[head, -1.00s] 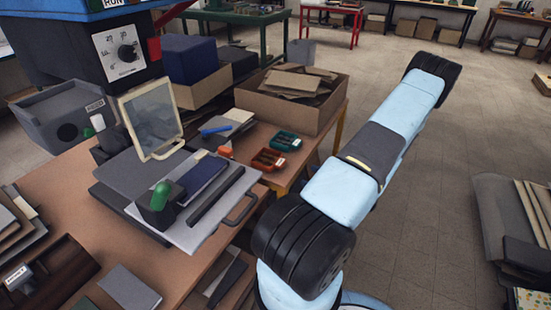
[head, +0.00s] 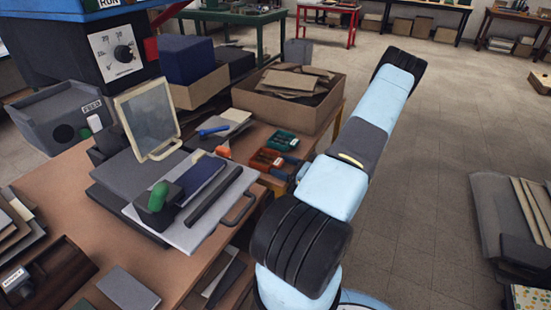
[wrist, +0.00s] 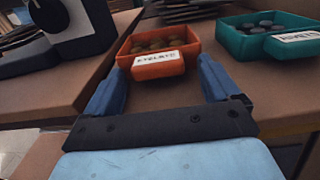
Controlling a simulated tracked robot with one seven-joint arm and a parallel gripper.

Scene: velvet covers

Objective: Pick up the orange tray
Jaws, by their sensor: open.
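The orange tray (head: 263,158) stands on the brown table near its right edge, and small dark parts show in it. In the wrist view the orange tray (wrist: 146,69) is upright and straight ahead, with a white label reading "EYELETS" on its near side. My gripper (wrist: 158,72) is open and empty. Its blue fingers point at the tray, one towards each side of its labelled near end; I cannot tell whether they touch it. In the head view my gripper (head: 291,165) is just right of the tray, partly hidden by my arm.
A teal tray (wrist: 262,43) with dark parts stands close to the right of the orange one in the wrist view. A cardboard box (head: 303,117) is behind them. An orange object (head: 224,151) and a grey board with a handle (head: 190,232) lie to the left.

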